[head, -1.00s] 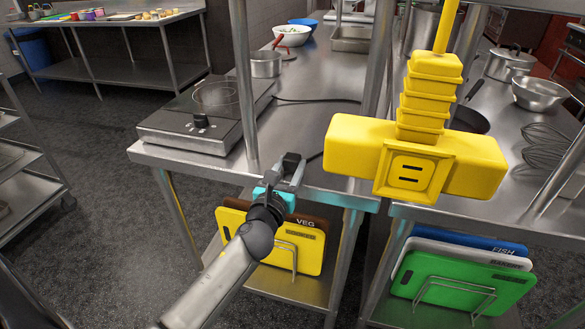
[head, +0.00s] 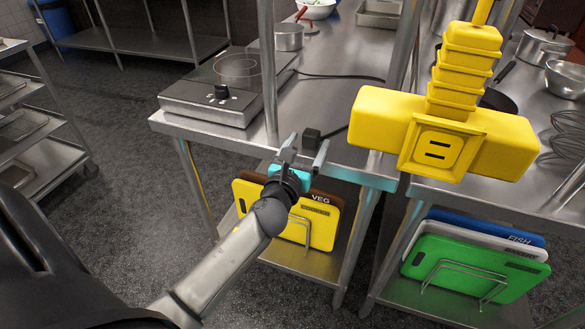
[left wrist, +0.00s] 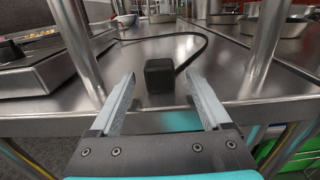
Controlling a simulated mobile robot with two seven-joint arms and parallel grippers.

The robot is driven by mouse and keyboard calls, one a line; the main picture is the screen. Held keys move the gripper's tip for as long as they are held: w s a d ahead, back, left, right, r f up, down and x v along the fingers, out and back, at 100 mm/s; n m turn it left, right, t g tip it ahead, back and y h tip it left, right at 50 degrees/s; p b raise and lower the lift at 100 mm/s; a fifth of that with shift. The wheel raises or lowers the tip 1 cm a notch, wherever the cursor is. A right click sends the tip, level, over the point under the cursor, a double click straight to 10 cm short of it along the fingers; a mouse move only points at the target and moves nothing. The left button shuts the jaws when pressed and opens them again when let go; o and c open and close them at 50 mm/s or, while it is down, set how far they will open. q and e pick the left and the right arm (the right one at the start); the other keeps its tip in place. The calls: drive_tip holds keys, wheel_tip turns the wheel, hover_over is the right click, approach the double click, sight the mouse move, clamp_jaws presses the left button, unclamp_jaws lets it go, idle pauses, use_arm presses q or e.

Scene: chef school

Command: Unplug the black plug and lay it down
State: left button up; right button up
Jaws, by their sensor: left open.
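The black plug (head: 311,138) is a small dark block on the steel table (head: 340,120), near its front edge. Its black cord runs back across the tabletop. My left gripper (head: 306,148) is open at that edge, fingers pointing at the plug. In the left wrist view the plug (left wrist: 160,75) shows centred between and just beyond the fingertips (left wrist: 162,85); neither finger appears to touch it. The yellow outlet box (head: 490,140) hangs to the right, its visible front socket (head: 437,148) empty. My right gripper is not in view.
A hob (head: 225,90) sits on the table's left, with a pot (head: 289,38) behind. A table post (head: 268,75) rises left of my gripper. The tabletop around the plug looks clear.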

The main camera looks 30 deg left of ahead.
use_arm(q)
drive_tip(key=v, duration=1.4)
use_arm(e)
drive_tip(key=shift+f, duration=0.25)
use_arm(q)
drive_tip(key=shift+d, duration=0.1)
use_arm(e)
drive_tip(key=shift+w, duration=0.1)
